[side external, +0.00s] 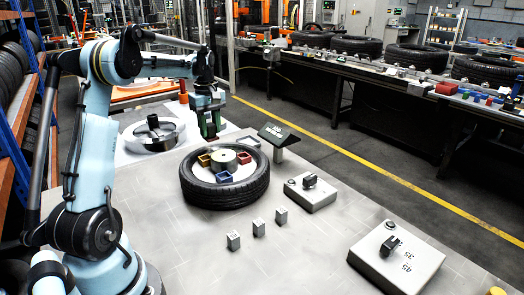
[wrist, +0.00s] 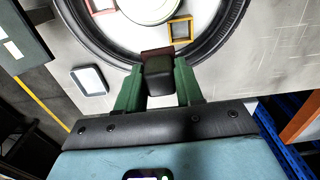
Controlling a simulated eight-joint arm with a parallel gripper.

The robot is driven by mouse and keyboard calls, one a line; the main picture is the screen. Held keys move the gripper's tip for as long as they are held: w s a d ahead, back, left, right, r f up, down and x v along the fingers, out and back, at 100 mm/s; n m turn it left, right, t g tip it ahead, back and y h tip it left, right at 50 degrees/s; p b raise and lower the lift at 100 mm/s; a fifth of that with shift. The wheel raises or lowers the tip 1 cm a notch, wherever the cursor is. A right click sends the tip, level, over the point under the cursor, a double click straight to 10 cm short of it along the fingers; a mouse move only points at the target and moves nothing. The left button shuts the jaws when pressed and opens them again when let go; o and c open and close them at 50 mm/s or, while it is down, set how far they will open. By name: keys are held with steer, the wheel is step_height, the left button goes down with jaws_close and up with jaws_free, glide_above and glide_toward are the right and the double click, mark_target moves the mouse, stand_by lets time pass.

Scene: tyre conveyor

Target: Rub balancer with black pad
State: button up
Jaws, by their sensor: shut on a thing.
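My gripper (side external: 210,130) is shut on a small black pad (wrist: 158,74), which sits between its green fingers in the wrist view. A dark reddish edge shows at the pad's far end. The gripper hangs above the table behind the tyre (side external: 197,188), and the pad appears at the tyre's rim in the wrist view; I cannot tell whether they touch. Inside the lying tyre is a pale round hub (side external: 223,161), with yellow, red and blue open boxes around it. A silver round device with a dark centre (side external: 155,133) stands left of the tyre; I cannot tell which is the balancer.
A dark display (side external: 279,134) stands behind the tyre on the right. Three small grey blocks (side external: 258,228) stand in front. Two grey boxes with black handles, one near (side external: 397,260) and one farther (side external: 310,193), are at the right. The front left of the table is clear.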

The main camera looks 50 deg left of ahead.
steer(key=shift+r, duration=2.05)
steer(key=s+d+r+m, duration=0.1)
steer(key=s+d+m, duration=0.1)
steer(key=d+m, duration=1.6)
steer(key=d, duration=1.4)
steer(key=shift+s, duration=0.4)
steer(key=shift+a, duration=0.1)
